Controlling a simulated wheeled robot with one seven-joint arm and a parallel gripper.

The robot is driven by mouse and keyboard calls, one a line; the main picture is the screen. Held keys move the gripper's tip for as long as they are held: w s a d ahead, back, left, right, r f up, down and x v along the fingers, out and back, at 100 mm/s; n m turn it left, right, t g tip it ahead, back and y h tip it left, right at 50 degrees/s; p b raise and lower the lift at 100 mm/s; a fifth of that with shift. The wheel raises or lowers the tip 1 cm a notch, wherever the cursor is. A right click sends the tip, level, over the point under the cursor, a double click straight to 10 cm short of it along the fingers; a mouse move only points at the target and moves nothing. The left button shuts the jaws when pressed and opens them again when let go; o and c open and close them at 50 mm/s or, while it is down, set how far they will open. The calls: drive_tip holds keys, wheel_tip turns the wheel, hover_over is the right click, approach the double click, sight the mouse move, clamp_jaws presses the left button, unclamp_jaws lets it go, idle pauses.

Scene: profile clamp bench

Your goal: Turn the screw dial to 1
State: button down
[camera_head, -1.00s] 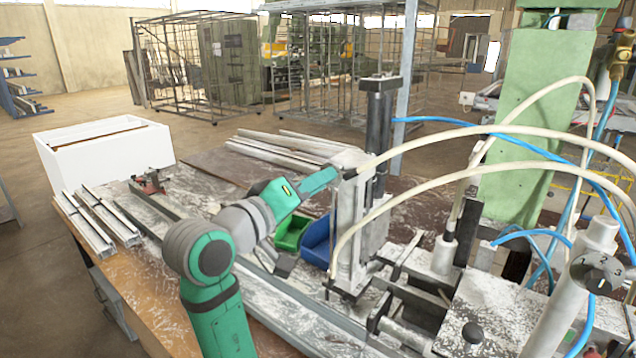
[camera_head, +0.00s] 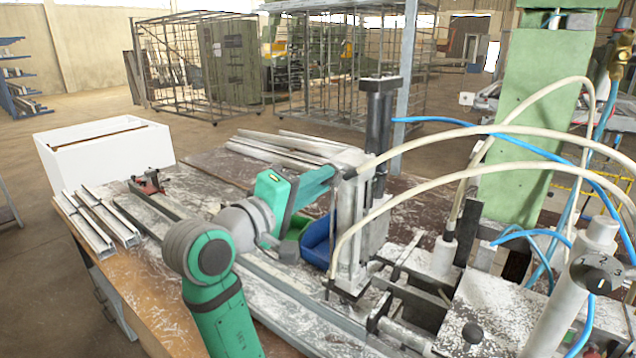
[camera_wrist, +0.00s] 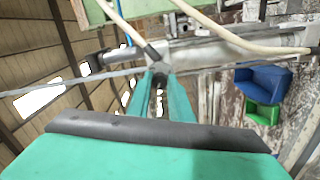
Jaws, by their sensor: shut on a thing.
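A dark round dial (camera_head: 597,272) with the numbers 1, 2 and 3 sits on a white post at the right edge of the head view. A pale mark shows on its lower part; which number it is set to I cannot tell. My gripper (camera_head: 340,172) is well left of this dial, at the upper part of the upright clamp (camera_head: 350,225). In the wrist view, the teal fingers of my gripper (camera_wrist: 158,77) come together on a small grey part (camera_wrist: 160,68) at the clamp, where a pale hose ends. The fingers partly hide this part.
Pale hoses (camera_head: 480,132) and a blue hose arch over the clamp towards the right. A blue bin (camera_head: 318,240) and a green bin (camera_head: 297,228) stand close beside my arm. Metal profiles (camera_head: 95,222) lie on the bench's left side.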

drive_tip(key=shift+a, duration=0.1)
drive_tip(key=c, duration=1.6)
unclamp_jaws()
drive_tip(key=v, duration=1)
drive_tip(key=shift+s+a, duration=0.2)
drive_tip(key=shift+s, duration=0.15)
drive_tip(key=shift+w, duration=0.1)
